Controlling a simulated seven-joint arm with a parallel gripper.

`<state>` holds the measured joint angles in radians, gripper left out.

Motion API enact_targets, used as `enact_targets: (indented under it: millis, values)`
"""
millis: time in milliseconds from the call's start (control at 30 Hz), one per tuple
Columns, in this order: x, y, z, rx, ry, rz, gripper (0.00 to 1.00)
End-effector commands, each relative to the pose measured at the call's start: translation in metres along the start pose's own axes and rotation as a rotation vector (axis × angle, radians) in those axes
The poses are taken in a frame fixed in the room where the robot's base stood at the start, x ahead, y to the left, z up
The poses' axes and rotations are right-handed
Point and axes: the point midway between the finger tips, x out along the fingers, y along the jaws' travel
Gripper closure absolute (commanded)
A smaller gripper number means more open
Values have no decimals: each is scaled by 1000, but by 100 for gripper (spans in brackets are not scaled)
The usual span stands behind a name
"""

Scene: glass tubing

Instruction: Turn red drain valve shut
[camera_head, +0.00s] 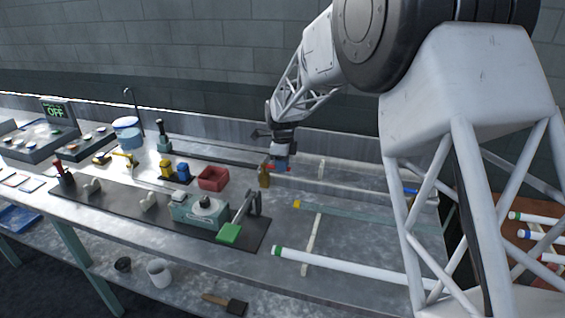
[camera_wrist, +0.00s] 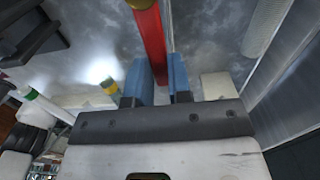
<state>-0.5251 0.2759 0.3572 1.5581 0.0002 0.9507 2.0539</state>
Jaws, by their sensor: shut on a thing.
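The red drain valve's handle shows as a red bar (camera_wrist: 150,35) in the wrist view. It runs down between my gripper's two blue fingers (camera_wrist: 158,68), which are shut on it. A bit of brass shows at the bar's far end, at the top edge. In the head view my gripper (camera_head: 281,165) points down at the back of the bench, with a little red of the handle beside its fingertips. The brass valve body (camera_head: 264,178) stands just left of it. The handle's exact angle is hard to tell in the head view.
A red open box (camera_head: 213,179) stands left of the valve. A long white tube with a green end (camera_head: 340,267) and a yellow-ended tube (camera_head: 350,209) lie in front and to the right. A green-footed stand (camera_head: 229,234) is nearer the front. A wall runs behind the bench.

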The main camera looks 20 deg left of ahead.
Motion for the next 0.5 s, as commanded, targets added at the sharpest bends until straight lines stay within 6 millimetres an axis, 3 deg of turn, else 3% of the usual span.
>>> enact_targets:
  millis: [500]
  values:
    - [-1, 2, 0, 43, 0, -1, 100]
